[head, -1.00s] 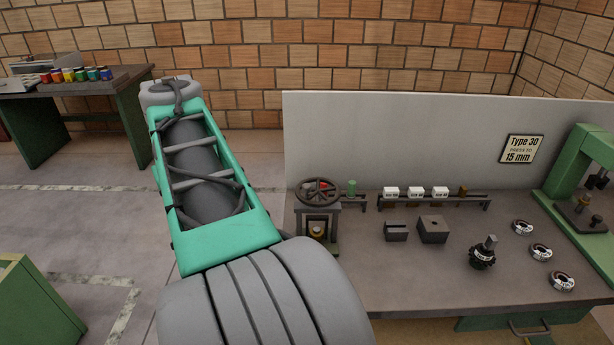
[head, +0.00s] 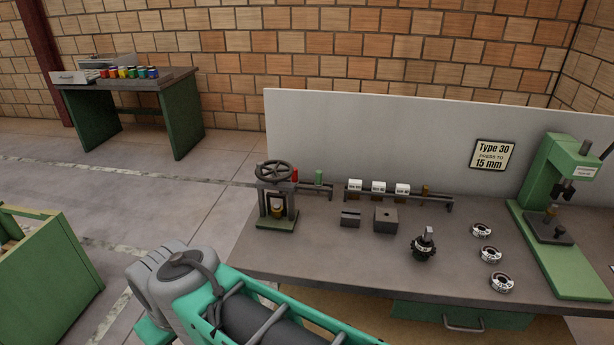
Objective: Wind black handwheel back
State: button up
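The black handwheel (head: 273,170) is a dark spoked wheel lying flat on top of a small press (head: 291,205) with a green base, at the left end of the grey workbench. A brass-coloured part sits between the press columns. The handwheel is in plain sight with nothing touching it. My arm shows in the foreground, below the press and apart from it. My gripper is not in view, so its opening and anything in it cannot be seen.
A red and a green cylinder (head: 319,177), a rail with white boxes (head: 378,187), dark blocks (head: 385,219), a tool holder (head: 424,244) and rings (head: 490,255) occupy the bench (head: 330,262). A green press (head: 558,210) stands right. A grey panel (head: 370,130) rises behind.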

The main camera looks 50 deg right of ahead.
aim_at(260, 165)
jog(key=u, duration=1.05)
jog(key=k, duration=0.1)
jog(key=z, duration=1.85)
jog(key=i, duration=0.55)
jog(key=z, duration=0.05)
